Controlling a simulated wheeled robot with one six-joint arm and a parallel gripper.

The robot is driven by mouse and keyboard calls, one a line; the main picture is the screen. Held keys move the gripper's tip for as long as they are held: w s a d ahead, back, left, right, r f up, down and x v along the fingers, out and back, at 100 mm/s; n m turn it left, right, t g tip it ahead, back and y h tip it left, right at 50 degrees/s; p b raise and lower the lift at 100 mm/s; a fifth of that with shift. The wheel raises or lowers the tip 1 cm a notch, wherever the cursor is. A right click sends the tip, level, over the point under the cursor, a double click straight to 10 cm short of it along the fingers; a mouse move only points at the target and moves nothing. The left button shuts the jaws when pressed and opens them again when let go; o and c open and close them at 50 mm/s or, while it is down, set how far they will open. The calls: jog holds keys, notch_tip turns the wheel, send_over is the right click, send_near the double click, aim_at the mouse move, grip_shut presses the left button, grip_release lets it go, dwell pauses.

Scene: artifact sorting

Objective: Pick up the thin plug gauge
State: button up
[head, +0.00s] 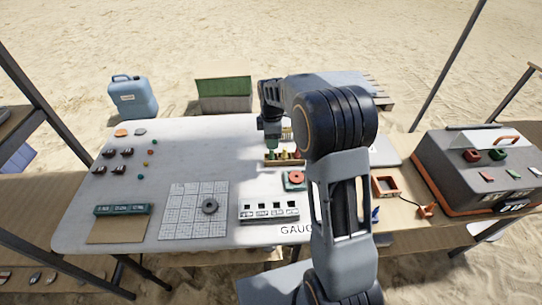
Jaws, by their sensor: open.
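A small wooden rack (270,162) stands toward the back of the white table, right of its middle. It holds small upright pieces with coloured tops: a green one (272,154), a yellow one (283,155) and a red one (294,154). They look like plug gauges, but they are too small to tell which is the thin one. My gripper (271,143) points down just above the green piece at the rack's left end. It is open, with nothing seen in it. I cannot tell whether its fingertips touch the green piece. My arm hides the area right of the rack.
A grey case (480,165) stands right. The table's (205,150) middle back is clear.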

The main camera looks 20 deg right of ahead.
aim_at(272, 155)
jog(key=shift+f, duration=3)
jog(key=shift+c, duration=0.2)
grip_shut()
